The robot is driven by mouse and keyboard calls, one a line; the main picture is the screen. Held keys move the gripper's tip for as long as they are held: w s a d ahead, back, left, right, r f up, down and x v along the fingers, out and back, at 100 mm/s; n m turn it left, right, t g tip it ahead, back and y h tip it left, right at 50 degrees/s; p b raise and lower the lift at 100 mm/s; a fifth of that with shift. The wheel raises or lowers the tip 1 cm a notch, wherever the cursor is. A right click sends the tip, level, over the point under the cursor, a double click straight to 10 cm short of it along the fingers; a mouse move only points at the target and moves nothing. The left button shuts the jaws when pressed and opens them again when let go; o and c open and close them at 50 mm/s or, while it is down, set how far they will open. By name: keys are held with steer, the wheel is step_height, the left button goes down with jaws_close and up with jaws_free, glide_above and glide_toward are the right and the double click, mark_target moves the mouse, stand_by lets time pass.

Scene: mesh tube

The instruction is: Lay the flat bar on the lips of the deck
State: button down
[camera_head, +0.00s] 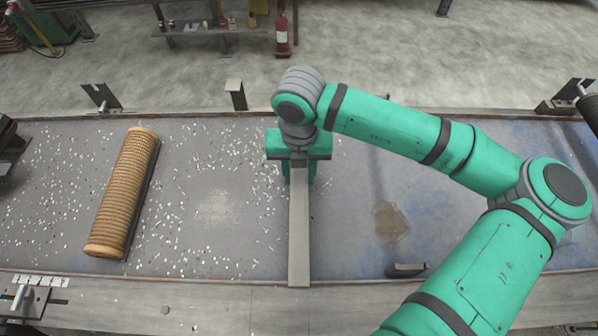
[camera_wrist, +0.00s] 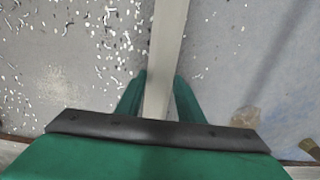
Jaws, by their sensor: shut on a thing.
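The flat bar (camera_head: 299,235) is a long, narrow grey strip. It runs from my gripper toward the near side, and its near end overlaps the near lip (camera_head: 210,277) of the deck (camera_head: 350,215) in the head view. I cannot tell whether it touches that lip. The far lip (camera_head: 190,114) runs along the back of the deck. My gripper (camera_head: 299,172) is shut on the bar near its far end. In the wrist view, the green fingers (camera_wrist: 159,98) stand on either side of the bar (camera_wrist: 168,40). The bar's far end is hidden by my gripper.
A tan mesh tube (camera_head: 122,195) lies on the deck at left. White scraps litter the left half. Upright brackets (camera_head: 236,95) stand along the far edge.

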mark_target(298, 179)
steer(key=c, duration=1.2)
jaws_free()
steer(key=shift+f, duration=0.15)
step_height(298, 179, up, 12)
steer(key=shift+r, duration=0.2)
steer(key=shift+a, duration=0.1)
